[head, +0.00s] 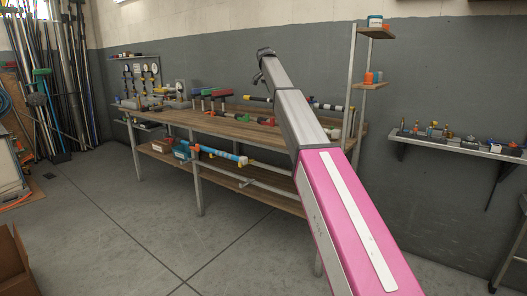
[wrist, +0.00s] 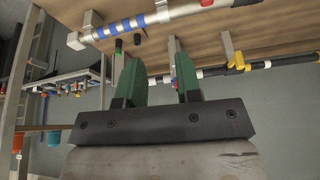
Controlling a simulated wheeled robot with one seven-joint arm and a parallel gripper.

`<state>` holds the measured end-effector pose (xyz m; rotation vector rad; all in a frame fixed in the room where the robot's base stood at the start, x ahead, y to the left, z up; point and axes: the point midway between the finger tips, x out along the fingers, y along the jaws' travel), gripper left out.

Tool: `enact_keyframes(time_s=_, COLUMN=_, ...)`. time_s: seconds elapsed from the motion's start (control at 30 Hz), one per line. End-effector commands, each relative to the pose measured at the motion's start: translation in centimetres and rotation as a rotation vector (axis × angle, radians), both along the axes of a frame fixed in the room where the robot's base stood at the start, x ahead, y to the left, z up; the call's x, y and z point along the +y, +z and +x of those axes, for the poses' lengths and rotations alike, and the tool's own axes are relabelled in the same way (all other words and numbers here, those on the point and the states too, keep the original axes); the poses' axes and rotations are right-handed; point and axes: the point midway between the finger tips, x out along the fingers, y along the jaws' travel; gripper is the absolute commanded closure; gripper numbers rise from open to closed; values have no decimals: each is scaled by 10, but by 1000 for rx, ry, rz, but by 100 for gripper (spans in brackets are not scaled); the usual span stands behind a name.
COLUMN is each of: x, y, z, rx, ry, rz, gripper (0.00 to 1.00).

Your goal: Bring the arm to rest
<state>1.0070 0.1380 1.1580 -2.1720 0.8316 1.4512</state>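My arm reaches up and forward in the head view, in front of the workbench (head: 240,126); its fingers cannot be made out there. In the wrist view, my gripper (wrist: 156,76) shows two green fingers standing apart with nothing between them, so it is open and empty. A tube with blue and silver bands (wrist: 140,22) shows beyond the fingertips, apart from them as far as I can tell. A black pole with a yellow clamp (wrist: 236,62) shows to the right of the fingers.
The workbench carries several poles and tools, with a blue tube (head: 218,154) on its lower level. A wall shelf (head: 460,146) with small fittings is at the right. Long poles (head: 62,85) lean at the far left. A cardboard box (head: 12,265) stands front left. The floor between is clear.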

Motion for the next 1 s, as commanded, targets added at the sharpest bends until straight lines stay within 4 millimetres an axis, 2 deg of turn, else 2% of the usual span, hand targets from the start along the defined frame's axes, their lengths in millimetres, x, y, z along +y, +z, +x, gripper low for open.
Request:
enact_keyframes(time_s=0.33, x=-12, y=-55, z=-19, rx=31, ry=46, rz=-2, gripper=68)
enact_keyframes(time_s=0.57, x=-25, y=-114, z=-42, rx=65, ry=99, rz=-2, gripper=68)
enact_keyframes(time_s=0.67, x=-33, y=-148, z=-57, rx=85, ry=131, rz=-1, gripper=68)
enact_keyframes(time_s=0.77, x=-43, y=-193, z=-81, rx=111, ry=173, rz=1, gripper=68)
enact_keyframes(time_s=1.0, x=-74, y=-320, z=-164, rx=189, ry=305, rz=16, gripper=68)
